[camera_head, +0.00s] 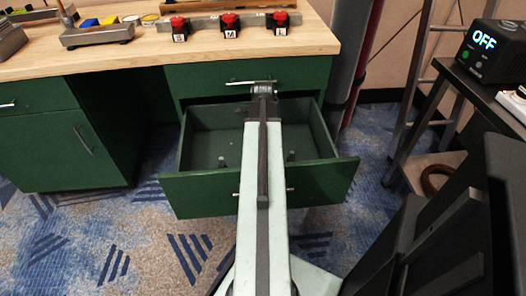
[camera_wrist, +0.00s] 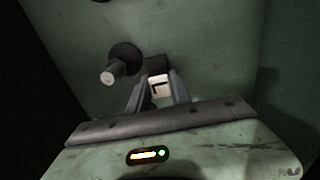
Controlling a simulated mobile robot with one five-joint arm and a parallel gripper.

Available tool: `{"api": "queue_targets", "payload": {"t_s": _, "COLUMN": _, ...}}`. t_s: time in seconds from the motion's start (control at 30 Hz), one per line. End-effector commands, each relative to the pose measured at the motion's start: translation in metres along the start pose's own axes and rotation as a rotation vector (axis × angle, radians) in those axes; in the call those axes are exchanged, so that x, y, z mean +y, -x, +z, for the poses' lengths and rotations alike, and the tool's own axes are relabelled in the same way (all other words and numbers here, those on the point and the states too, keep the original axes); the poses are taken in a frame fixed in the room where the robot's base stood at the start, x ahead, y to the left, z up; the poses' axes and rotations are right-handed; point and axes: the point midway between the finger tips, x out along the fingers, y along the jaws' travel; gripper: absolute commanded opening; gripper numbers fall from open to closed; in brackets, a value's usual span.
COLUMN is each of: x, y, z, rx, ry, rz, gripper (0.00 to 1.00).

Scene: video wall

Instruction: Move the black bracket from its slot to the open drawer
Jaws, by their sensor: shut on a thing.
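My gripper's fingers (camera_wrist: 158,100) show in the wrist view, close together around a small dark piece with a pale face bearing a dark mark, seemingly the black bracket (camera_wrist: 154,65). Green panels fill the view around it, apparently the drawer's inside. Just left of the fingers is a dark round post with a pale end (camera_wrist: 113,72). In the head view my gripper and the bracket are hidden behind my arm.
On the wooden bench (camera_head: 150,58), red-topped pieces (camera_head: 229,20) stand in a row with letter labels. Short posts (camera_head: 291,155) stand inside the drawer. At right are a ladder (camera_head: 413,75) and a black box reading OFF (camera_head: 497,48). Patterned carpet lies clear at front left.

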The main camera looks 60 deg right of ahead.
Motion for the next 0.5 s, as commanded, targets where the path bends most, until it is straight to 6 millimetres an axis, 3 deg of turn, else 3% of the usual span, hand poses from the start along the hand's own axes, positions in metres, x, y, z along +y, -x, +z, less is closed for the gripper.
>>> {"api": "queue_targets", "payload": {"t_s": 0.03, "x": 0.0, "y": -0.0075, "z": 0.0001, "rx": 0.0, "ry": 0.0, "rz": 0.0, "gripper": 0.0}}
{"api": "queue_targets", "payload": {"t_s": 0.37, "x": -0.0001, "y": -0.0078, "z": 0.0004, "rx": 0.0, "ry": 0.001, "rz": 0.0, "gripper": 0.0}}
{"api": "queue_targets", "payload": {"t_s": 0.4, "x": -0.0001, "y": -0.0064, "z": 0.0004, "rx": 0.0, "ry": 0.001, "rz": 0.0, "gripper": 0.33}}
{"api": "queue_targets", "payload": {"t_s": 0.47, "x": 0.0, "y": -0.006, "z": 0.0004, "rx": 0.0, "ry": 0.001, "rz": 0.0, "gripper": 0.47}}
{"api": "queue_targets", "payload": {"t_s": 0.5, "x": 0.0, "y": -0.006, "z": 0.0004, "rx": 0.0, "ry": 0.001, "rz": 0.0, "gripper": 0.47}}
